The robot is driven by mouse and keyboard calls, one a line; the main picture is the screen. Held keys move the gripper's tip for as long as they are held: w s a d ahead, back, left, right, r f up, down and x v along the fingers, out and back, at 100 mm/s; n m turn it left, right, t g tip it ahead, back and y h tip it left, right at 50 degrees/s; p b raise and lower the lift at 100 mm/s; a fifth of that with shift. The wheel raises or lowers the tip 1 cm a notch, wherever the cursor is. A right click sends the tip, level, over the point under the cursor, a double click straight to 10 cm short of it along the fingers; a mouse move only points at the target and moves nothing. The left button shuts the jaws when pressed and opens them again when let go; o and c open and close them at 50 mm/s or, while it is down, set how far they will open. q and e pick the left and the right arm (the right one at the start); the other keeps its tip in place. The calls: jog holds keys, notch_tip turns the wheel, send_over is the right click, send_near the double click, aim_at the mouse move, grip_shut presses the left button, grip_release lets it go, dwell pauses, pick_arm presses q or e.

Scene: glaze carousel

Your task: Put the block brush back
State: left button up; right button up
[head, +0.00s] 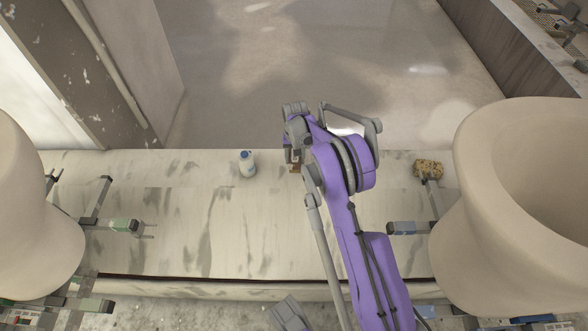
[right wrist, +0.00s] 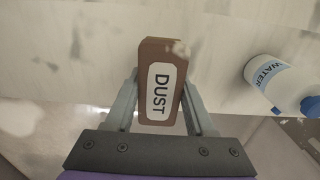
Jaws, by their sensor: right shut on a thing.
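The block brush is a brown block with a white label reading DUST. In the right wrist view the brush (right wrist: 157,82) stands between the two grey fingers of my right gripper (right wrist: 160,105), which is shut on it. In the head view only a small brown part of the brush (head: 295,168) shows below my right gripper (head: 293,157), over the far part of the pale streaked bench (head: 200,220). Whether the brush touches the bench, I cannot tell. My left gripper is not in view.
A speckled yellow sponge (head: 428,169) is at the right. Large beige vessels (head: 520,180) (head: 30,220) flank the bench.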

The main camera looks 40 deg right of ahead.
jog(key=shift+f+b, duration=0.5)
jog(key=shift+f, duration=2)
jog(key=shift+f, duration=0.2)
jog(key=o, duration=1.3)
